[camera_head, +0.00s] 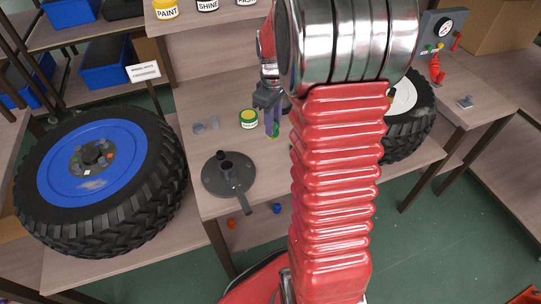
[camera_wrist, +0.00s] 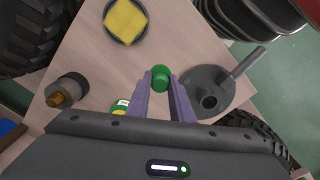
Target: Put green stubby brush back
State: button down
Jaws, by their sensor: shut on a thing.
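My gripper (camera_head: 271,118) is shut on the green stubby brush (camera_wrist: 160,77), which sits between the two purple-grey fingertips in the wrist view. In the head view a bit of green (camera_head: 272,131) shows at the fingertips, above the table beside a small green can with a yellow top (camera_head: 248,119). The rest of the brush is hidden by my fingers. I cannot tell whether the brush touches the table.
A dark round base with a post and handle (camera_head: 222,176) stands at the table's front. Small grey parts (camera_head: 206,125) lie behind it. A blue-hubbed wheel (camera_head: 93,165) is at left; another wheel (camera_head: 405,104) is at right. Paint and shine cans (camera_head: 166,9) stand on the upper shelf.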

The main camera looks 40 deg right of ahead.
aim_at(272, 138)
jog(key=shift+a+f, duration=0.1)
jog(key=shift+w+f, duration=0.1)
jog(key=shift+f, duration=2.9)
jog(key=shift+f, duration=0.1)
jog(key=shift+f, duration=1.8)
jog(key=c, duration=1.6)
grip_release()
jog(key=shift+f, duration=0.1)
jog(key=shift+o, duration=0.2)
